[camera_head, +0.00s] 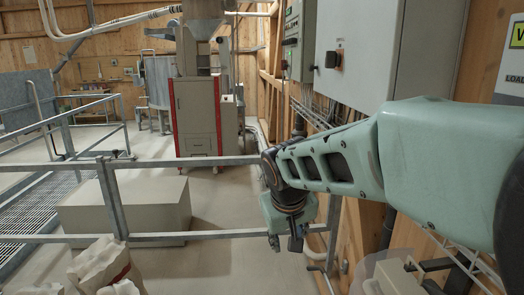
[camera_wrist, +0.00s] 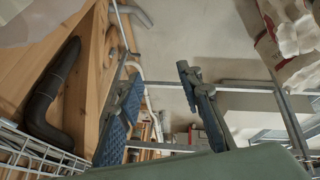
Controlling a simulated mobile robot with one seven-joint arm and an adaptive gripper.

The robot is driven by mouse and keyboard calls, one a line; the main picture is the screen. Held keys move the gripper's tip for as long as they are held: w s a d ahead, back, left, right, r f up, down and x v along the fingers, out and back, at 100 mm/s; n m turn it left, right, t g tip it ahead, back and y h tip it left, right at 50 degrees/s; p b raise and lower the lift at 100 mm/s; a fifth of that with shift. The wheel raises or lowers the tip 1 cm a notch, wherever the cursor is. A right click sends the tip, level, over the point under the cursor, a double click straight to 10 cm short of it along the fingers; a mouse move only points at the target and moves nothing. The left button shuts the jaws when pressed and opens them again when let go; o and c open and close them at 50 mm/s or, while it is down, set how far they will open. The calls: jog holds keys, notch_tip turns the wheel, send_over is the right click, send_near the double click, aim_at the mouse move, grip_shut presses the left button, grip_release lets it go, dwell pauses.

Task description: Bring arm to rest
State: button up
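My green arm reaches in from the right side of the head view, stretched to the left and bent down at the wrist. My gripper (camera_head: 285,242) hangs low at its end, in front of the grey metal railing (camera_head: 232,161). In the wrist view both fingers of my gripper (camera_wrist: 160,76) show, spread well apart with nothing between them. The gripper is open and empty. The fingertips are small and partly hidden in the head view.
A white wall box with a dark knob (camera_head: 334,59) hangs close to my arm. A wire basket (camera_wrist: 38,150) and dark pipe (camera_wrist: 48,95) lie left in the wrist view. Paper sacks (camera_head: 101,264) stand at front left. A grey block (camera_head: 150,208) sits beyond the railing.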

jog(key=s+d+r+m+p, duration=0.1)
jog(key=s+r+p, duration=0.1)
jog(key=s, duration=0.8)
jog(key=s+d+r+m+y+p, duration=0.1)
jog(key=s+d+r+m+p, duration=0.1)
jog(key=s, duration=0.8)
jog(key=shift+s+d+r, duration=0.25)
jog(key=shift+r, duration=0.45)
dwell(2.3)
